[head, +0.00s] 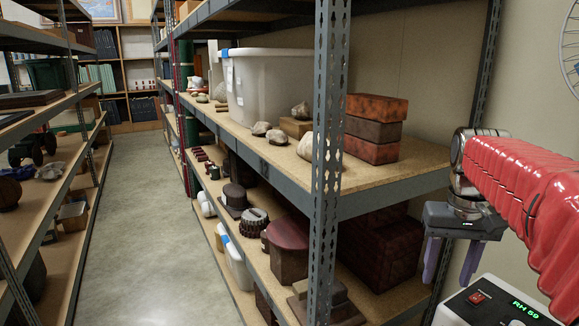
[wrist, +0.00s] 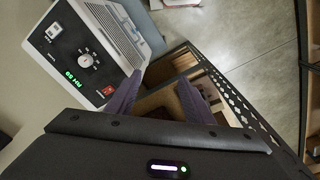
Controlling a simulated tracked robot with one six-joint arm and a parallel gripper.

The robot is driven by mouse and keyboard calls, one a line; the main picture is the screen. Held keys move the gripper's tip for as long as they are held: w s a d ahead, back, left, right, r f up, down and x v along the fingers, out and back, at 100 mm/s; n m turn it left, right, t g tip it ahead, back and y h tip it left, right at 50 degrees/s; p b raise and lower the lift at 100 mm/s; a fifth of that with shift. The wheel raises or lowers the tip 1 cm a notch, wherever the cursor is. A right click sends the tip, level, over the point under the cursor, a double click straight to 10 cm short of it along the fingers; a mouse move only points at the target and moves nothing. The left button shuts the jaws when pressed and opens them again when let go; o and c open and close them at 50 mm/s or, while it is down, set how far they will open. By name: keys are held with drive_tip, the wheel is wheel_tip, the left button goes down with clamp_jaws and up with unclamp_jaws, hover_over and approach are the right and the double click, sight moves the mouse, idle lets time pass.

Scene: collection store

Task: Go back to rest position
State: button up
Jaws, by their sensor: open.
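My gripper (head: 449,268) hangs at the right of the head view, at the end of my red-sleeved arm. Its two purple fingers point down and stand apart with nothing between them. In the wrist view my gripper (wrist: 158,88) shows the same spread, empty fingers. It is beside the near end of the shelving unit (head: 328,120), apart from the shelf boards as far as I can tell. A white device (head: 495,305) with a red switch and a green display sits below it; the device also shows in the wrist view (wrist: 92,55).
Reddish bricks (head: 373,130) are stacked on the upper shelf, near stones and a large translucent bin (head: 270,90). Dark boxes and pots fill the shelf below. A clear concrete aisle (head: 145,215) runs between the shelves. A wall is at the right.

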drive_tip(key=s+a+f+n+t, duration=0.1)
drive_tip(key=s+a+f+t, duration=0.1)
drive_tip(key=s+a+f, duration=0.2)
drive_tip(key=s+a+f+n+t, duration=0.1)
drive_tip(key=s+a+f+t, duration=0.2)
drive_tip(key=s+a, duration=0.8)
drive_tip(key=shift+s+a+f+n, duration=0.2)
drive_tip(key=shift+s+f+n, duration=0.15)
drive_tip(key=shift+f, duration=0.3)
idle(0.5)
